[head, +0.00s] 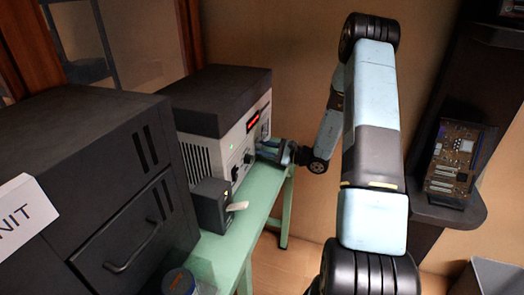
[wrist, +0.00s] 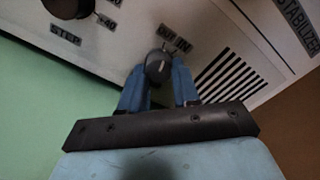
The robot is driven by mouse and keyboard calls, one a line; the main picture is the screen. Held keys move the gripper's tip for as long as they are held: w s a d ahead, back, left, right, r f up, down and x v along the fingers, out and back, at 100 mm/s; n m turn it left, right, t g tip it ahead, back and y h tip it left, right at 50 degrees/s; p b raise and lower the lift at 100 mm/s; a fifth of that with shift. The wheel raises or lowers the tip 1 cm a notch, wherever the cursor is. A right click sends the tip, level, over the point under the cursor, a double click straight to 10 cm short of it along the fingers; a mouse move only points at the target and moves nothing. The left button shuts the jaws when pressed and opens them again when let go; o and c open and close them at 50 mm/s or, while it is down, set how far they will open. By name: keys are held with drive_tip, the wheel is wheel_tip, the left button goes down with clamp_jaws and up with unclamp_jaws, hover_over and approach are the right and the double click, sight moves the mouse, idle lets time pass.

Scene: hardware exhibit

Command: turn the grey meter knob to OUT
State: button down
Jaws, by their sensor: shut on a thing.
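The grey meter knob (wrist: 158,66) is a small dark grey round knob on the pale front panel in the wrist view. Labels that seem to read OUT and IN sit just above it. My gripper (wrist: 158,78) has its blue fingers on either side of the knob, shut on it. I cannot tell for sure which label the knob points to. In the head view my gripper (head: 272,150) is at the lower far end of the front of the white and black unit (head: 225,105), and it hides the knob there.
A black knob (wrist: 68,8) marked STEP is at the upper left in the wrist view. The unit stands on a green bench (head: 262,195). A small dark box (head: 211,205) with a pale lever and a large black cabinet (head: 85,170) are nearer. A circuit board (head: 455,160) stands at right.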

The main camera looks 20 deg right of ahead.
drive_tip(key=shift+d+n, duration=0.2)
drive_tip(key=shift+n, duration=0.3)
drive_tip(key=c, duration=0.8)
unclamp_jaws()
drive_tip(key=v, duration=1.3)
drive_tip(key=shift+s+d, duration=0.3)
